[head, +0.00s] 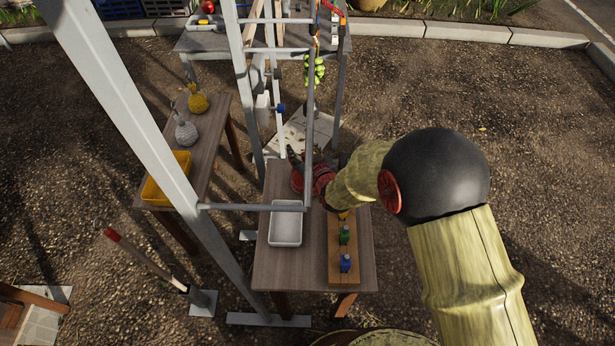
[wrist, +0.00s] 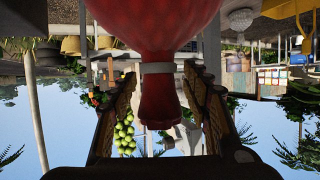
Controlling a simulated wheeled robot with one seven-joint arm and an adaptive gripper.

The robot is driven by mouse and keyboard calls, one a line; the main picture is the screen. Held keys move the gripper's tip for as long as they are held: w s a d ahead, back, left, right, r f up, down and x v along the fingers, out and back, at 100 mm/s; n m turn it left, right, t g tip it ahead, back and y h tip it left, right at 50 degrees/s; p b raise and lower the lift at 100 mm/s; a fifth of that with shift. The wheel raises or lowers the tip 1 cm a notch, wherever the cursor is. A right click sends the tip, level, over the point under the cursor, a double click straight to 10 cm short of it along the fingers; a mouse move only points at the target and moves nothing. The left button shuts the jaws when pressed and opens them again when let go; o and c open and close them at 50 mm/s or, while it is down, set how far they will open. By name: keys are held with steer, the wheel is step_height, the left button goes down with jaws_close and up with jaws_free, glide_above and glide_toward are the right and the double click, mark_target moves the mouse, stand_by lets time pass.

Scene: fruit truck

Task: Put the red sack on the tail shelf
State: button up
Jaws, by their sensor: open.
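The red sack (wrist: 155,30) fills the top middle of the wrist view, which is upside down. A pale band is tied around its neck, and its gathered end hangs between my fingers. My gripper (wrist: 158,85) is open, one finger on each side of the neck, with a visible gap at least on the right. In the head view the red sack (head: 297,181) is mostly hidden behind my wrist and a metal post, at the wooden table's far end. I cannot tell for certain which surface is the tail shelf.
The wooden table (head: 262,270) holds a white tray (head: 286,224) and a wooden strip with small green and blue items. A side bench (head: 215,135) holds a yellow tray (head: 160,192) and two knobbly objects. Metal posts (head: 130,115) and crossbars stand close to my arm.

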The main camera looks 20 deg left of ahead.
steer(key=shift+c, duration=0.2)
steer(key=c, duration=1.1)
jaws_close()
steer(key=shift+r, duration=0.15)
